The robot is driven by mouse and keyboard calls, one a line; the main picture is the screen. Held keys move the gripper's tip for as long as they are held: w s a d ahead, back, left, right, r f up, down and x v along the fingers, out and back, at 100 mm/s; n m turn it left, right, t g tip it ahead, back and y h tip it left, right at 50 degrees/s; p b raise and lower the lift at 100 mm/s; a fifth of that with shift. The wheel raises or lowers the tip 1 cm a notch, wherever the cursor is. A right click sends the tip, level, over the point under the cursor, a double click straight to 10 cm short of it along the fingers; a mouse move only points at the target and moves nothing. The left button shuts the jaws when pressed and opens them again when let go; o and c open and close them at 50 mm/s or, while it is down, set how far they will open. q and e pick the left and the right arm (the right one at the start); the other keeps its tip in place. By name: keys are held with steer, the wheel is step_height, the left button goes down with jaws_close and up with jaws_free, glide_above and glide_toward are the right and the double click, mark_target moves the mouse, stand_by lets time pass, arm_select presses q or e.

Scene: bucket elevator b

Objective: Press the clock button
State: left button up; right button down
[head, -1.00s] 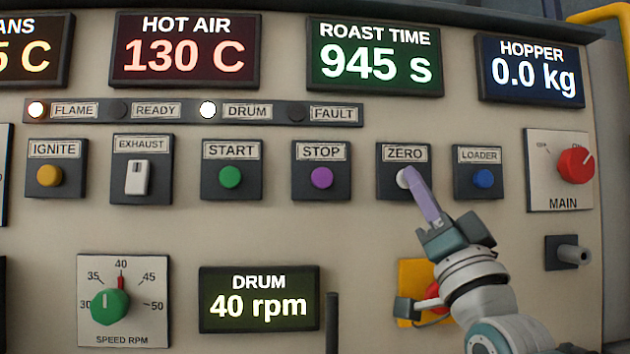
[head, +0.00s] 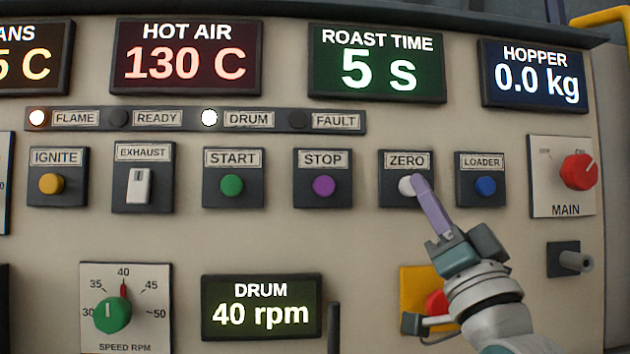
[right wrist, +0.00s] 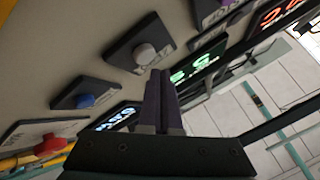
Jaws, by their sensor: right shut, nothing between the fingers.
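The white ZERO button (head: 408,185) sits in a dark square plate on the panel, between STOP and LOADER. It also shows in the right wrist view (right wrist: 145,54). The roast time display (head: 376,65) above reads 5 s. My right gripper (head: 420,182) is shut and empty, its purple fingers pointing up and left. In the head view its tips overlap the right edge of the white button. In the right wrist view the fingertips (right wrist: 160,74) look a little apart from the button. My left gripper is not in view.
The blue LOADER button (head: 485,187) is right of ZERO and the purple STOP button (head: 323,187) left of it. The red MAIN knob (head: 577,170) is farther right. A red button on a yellow plate (head: 418,286) is partly hidden behind my right arm.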

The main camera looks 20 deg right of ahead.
steer(key=s+p, duration=0.2)
steer(key=s, duration=0.1)
steer(key=s+a+p, duration=0.1)
steer(key=s+p, duration=0.1)
steer(key=shift+s+a, duration=0.2)
steer(key=shift+s, duration=0.2)
stand_by(0.5)
steer(key=shift+a+y+p, duration=0.1)
steer(key=shift+y+p, duration=0.2)
